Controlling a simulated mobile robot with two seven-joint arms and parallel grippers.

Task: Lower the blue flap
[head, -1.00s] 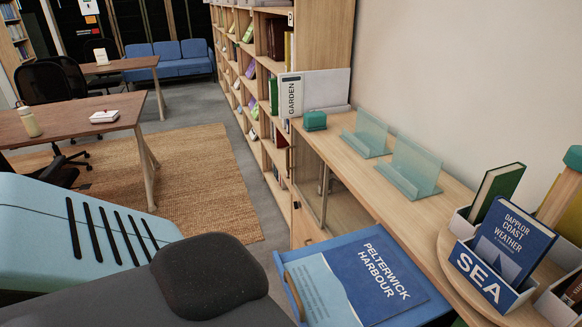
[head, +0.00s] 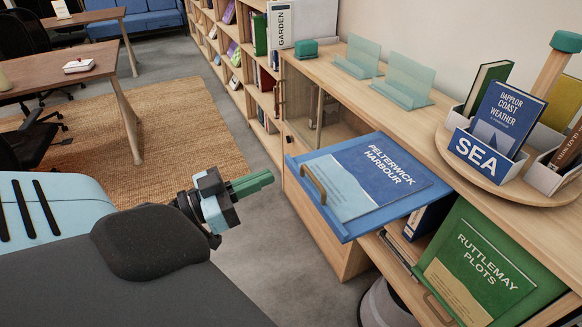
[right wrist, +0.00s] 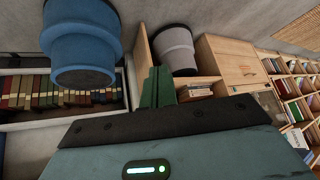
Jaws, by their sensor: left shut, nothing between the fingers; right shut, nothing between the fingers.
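The blue flap (head: 412,213) sticks out nearly level from the front of the low wooden cabinet in the head view. Its face carries a "Pelterwick Harbour" picture, and a brown handle (head: 312,184) sits near its outer left edge. My left gripper (head: 268,178), with green fingers, is shut and empty. It is to the left of the handle in the picture, with a gap between them. My right gripper (right wrist: 157,88) shows its green fingers shut and empty in the right wrist view; it is not in the head view. The flap is not recognisable in the right wrist view.
A green flap (head: 488,248) reading "Ruttlemay Plots" slopes beside the blue one. A grey bin (head: 385,307) stands below; it also shows in the right wrist view (right wrist: 177,52). A round turntable (head: 450,150) with book boxes sits on the cabinet top. Grey floor left of the cabinet is clear.

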